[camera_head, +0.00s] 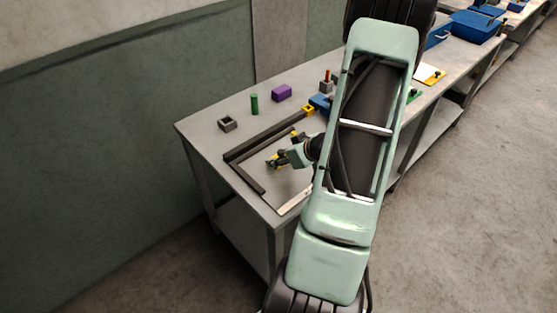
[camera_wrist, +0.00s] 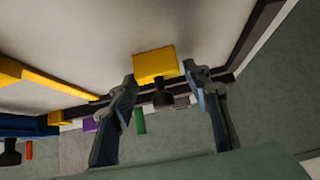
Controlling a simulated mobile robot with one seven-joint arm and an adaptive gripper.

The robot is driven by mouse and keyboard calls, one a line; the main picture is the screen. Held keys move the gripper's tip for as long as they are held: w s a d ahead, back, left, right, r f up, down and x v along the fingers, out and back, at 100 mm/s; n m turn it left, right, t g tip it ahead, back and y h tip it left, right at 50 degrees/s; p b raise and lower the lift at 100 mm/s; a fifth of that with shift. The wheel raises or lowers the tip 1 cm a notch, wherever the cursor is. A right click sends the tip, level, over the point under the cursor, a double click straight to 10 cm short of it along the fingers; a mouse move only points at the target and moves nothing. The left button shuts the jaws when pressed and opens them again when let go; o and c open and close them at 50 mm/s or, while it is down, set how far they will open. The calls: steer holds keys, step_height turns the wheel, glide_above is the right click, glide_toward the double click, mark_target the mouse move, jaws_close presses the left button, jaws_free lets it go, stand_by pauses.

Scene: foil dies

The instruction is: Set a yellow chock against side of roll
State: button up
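A yellow chock (camera_wrist: 155,64) with a black knob (camera_wrist: 162,97) lies on the pale work surface in the wrist view. My gripper (camera_wrist: 162,84) is open, with one finger on each side of the knob; gaps show beside the knob. In the head view my gripper (camera_head: 279,160) is low over the near part of the table, with a bit of yellow by its fingers. A long yellow piece (camera_wrist: 40,78) shows at the left in the wrist view. I cannot make out a roll; my arm hides part of the table.
A dark angled rail (camera_head: 240,172) borders the work area on the table (camera_head: 205,132). Behind it stand a grey square holder (camera_head: 228,124), a green cylinder (camera_head: 254,104), a purple block (camera_head: 282,93) and a yellow square piece (camera_head: 308,109). Blue bins (camera_head: 474,27) stand farther right.

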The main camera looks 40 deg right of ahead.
steer(key=c, duration=0.9)
steer(key=shift+c, duration=0.2)
steer(key=shift+r, duration=0.2)
